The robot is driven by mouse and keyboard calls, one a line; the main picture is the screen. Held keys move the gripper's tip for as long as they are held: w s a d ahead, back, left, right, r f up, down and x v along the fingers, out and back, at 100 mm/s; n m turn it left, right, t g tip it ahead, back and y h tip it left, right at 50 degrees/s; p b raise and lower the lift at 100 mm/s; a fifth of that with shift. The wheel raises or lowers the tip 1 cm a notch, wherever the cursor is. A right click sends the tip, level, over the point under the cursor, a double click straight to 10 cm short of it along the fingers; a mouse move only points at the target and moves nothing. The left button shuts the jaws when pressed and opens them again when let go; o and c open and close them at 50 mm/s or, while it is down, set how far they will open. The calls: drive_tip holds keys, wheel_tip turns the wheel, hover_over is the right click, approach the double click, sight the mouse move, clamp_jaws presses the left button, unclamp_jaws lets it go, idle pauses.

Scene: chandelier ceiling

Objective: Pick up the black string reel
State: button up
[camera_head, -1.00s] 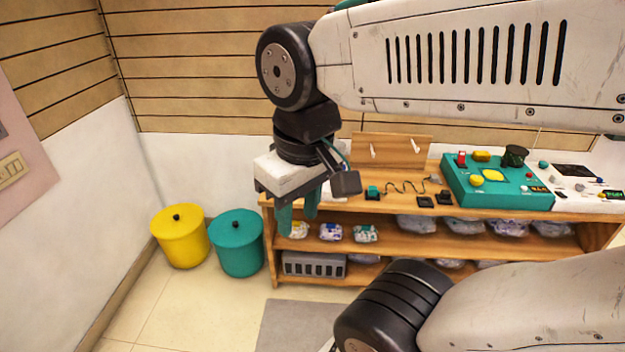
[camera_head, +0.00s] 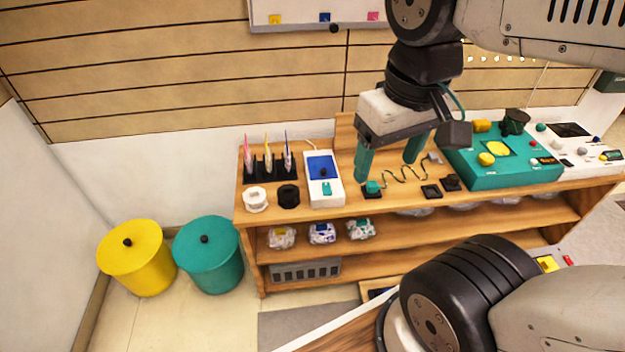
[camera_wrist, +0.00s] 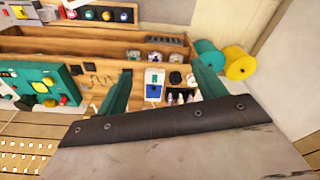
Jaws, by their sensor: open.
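The black string reel (camera_head: 288,195) sits on the wooden shelf's top (camera_head: 225,193), near its left front edge. It stands between a white reel (camera_head: 256,199) and a white and blue device (camera_head: 322,179). My gripper (camera_head: 388,168) is open and empty, with its two green fingers pointing down, to the right of the reel in the head view. In the wrist view, which looks upside down, the small black reel (camera_wrist: 175,77) shows between the fingers, some way beyond the gripper (camera_wrist: 163,74).
A black holder with coloured pens (camera_head: 270,167) stands behind the reels. A wavy wire game (camera_head: 404,174) and a green console (camera_head: 500,163) lie to the right. Yellow (camera_head: 137,262) and green (camera_head: 208,256) bins stand on the floor to the left.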

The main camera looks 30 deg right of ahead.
drive_tip(key=w, duration=0.9)
drive_tip(key=g, duration=0.1)
hover_over(288, 191)
wheel_tip(288, 191, down, 30)
drive_tip(key=shift+n, duration=0.4)
drive_tip(key=f, duration=0.9)
drive_tip(key=w+f, duration=0.1)
drive_tip(key=f, duration=0.4)
drive_tip(key=shift+d+f, duration=0.1)
drive_tip(key=shift+f, duration=0.25)
drive_tip(key=c, duration=0.6)
